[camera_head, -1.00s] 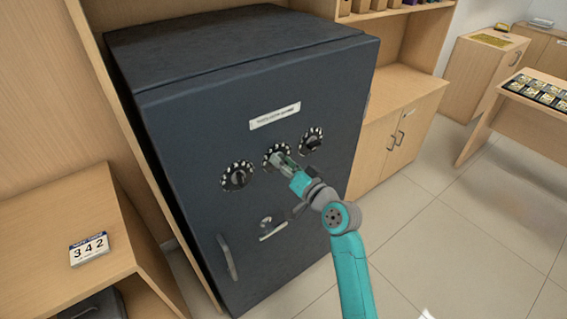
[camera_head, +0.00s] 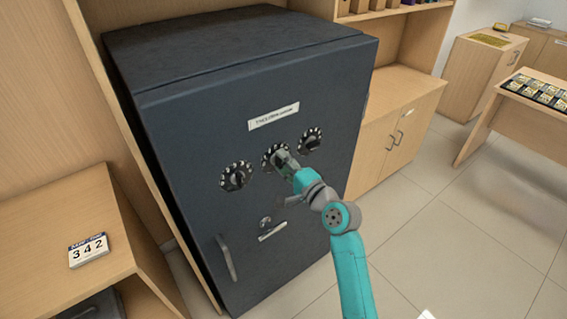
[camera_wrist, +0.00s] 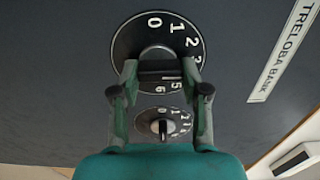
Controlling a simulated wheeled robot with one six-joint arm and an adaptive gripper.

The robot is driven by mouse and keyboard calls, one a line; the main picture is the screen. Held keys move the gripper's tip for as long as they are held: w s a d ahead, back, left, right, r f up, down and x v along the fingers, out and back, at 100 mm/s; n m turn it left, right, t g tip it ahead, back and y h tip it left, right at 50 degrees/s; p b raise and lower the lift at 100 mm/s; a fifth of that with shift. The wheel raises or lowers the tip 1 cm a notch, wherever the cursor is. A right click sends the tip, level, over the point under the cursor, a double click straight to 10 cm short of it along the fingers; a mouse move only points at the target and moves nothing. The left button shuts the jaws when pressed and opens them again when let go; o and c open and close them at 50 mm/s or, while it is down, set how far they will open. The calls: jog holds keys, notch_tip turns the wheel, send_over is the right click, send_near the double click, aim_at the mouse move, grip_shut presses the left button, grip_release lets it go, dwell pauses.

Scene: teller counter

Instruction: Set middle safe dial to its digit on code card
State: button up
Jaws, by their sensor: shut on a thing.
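The dark safe (camera_head: 180,150) has a row of three black dials with white digits. The middle dial (camera_head: 267,155) also fills the top of the wrist view (camera_wrist: 125,40), where 0, 1, 2 and 3 show along its rim. My gripper (camera_wrist: 158,72) is shut on the middle dial's knob (camera_wrist: 157,53). Its fingers hide part of the dial, and I cannot tell which digit is set. The left dial (camera_head: 236,177) and right dial (camera_head: 311,141) are free of the gripper. The code card (camera_head: 88,250) reads 3 4 2, so its middle digit is 4.
The safe's lever (camera_head: 272,231) is below the dials and its long handle (camera_head: 227,258) is at lower left. A label (camera_head: 274,117) is above the dials. The card lies on a wooden shelf unit (camera_head: 60,205) at left.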

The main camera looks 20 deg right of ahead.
jog(key=m, duration=0.5)
jog(key=shift+f, duration=0.15)
jog(key=shift+m, duration=0.4)
jog(key=o, duration=1.1)
jog(key=shift+o, duration=0.2)
jog(key=v, duration=1.2)
